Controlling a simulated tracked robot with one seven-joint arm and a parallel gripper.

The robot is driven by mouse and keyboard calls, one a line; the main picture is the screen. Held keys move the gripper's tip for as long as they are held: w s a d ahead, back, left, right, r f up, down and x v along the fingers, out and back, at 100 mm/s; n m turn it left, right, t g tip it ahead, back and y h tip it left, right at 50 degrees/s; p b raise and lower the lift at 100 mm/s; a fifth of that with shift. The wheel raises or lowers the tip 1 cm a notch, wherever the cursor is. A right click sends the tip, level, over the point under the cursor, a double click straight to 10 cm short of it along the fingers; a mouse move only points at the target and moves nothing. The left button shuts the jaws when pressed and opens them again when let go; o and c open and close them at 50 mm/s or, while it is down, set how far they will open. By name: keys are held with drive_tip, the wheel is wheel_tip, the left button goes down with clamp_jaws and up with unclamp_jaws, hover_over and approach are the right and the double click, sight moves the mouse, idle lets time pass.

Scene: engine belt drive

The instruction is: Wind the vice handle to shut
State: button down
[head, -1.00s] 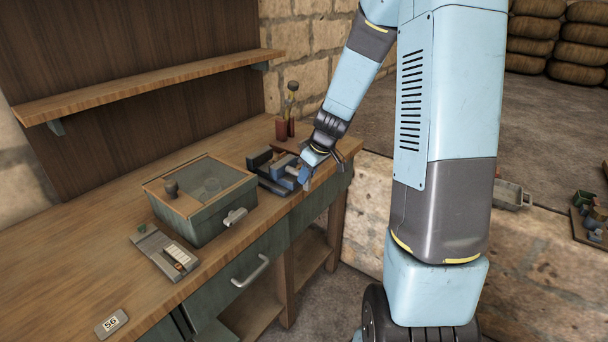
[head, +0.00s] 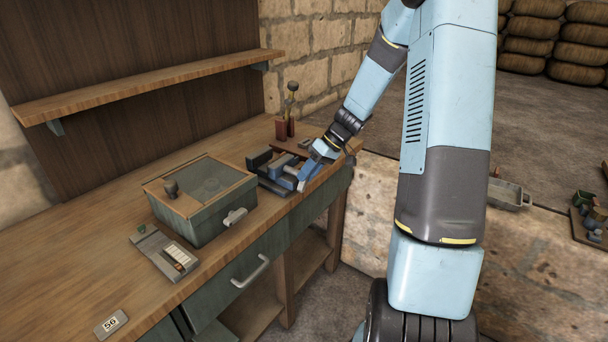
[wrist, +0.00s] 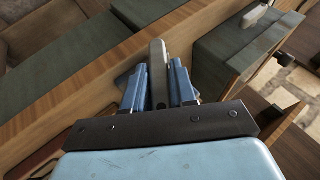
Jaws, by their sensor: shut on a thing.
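The vice (head: 270,172) is dark grey and blue and stands near the front edge of the bench, right of the green box. My gripper (head: 305,180) is at the vice's front side, reaching down from the right. In the wrist view my gripper's two blue fingers (wrist: 158,88) are shut on the grey vice handle (wrist: 157,62), which stands between them and extends past their tips. The gripper hides part of the vice's front in the head view, and I cannot tell how wide the vice jaws stand.
The green box (head: 213,215) with a glazed lid stands left of the vice. A small grey device (head: 165,254) and a number plate (head: 111,324) lie farther left. Red holders (head: 283,129) stand behind the vice. Floor shows beyond the bench's front edge.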

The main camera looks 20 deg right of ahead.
drive_tip(key=g+y, duration=0.1)
drive_tip(key=m+y, duration=0.1)
drive_tip(key=y, duration=0.1)
drive_tip(key=g+y, duration=0.1)
drive_tip(key=shift+d+f+g+y, duration=0.3)
drive_tip(key=shift+d+f, duration=0.1)
drive_tip(key=y, duration=0.1)
drive_tip(key=m+g+y, duration=0.1)
drive_tip(key=y, duration=0.1)
drive_tip(key=m+y, duration=0.1)
drive_tip(key=y, duration=0.1)
drive_tip(key=shift+d+f+g, duration=0.1)
drive_tip(key=shift+f+g, duration=0.2)
drive_tip(key=shift+f, duration=0.05)
drive_tip(key=c, duration=1.1)
unclamp_jaws()
drive_tip(key=shift+w, duration=0.1)
drive_tip(key=shift+c, duration=0.2)
drive_tip(key=shift+o, duration=0.7)
drive_tip(key=v, duration=1.3)
drive_tip(key=shift+w+d+f, duration=0.2)
drive_tip(key=shift+d, duration=0.1)
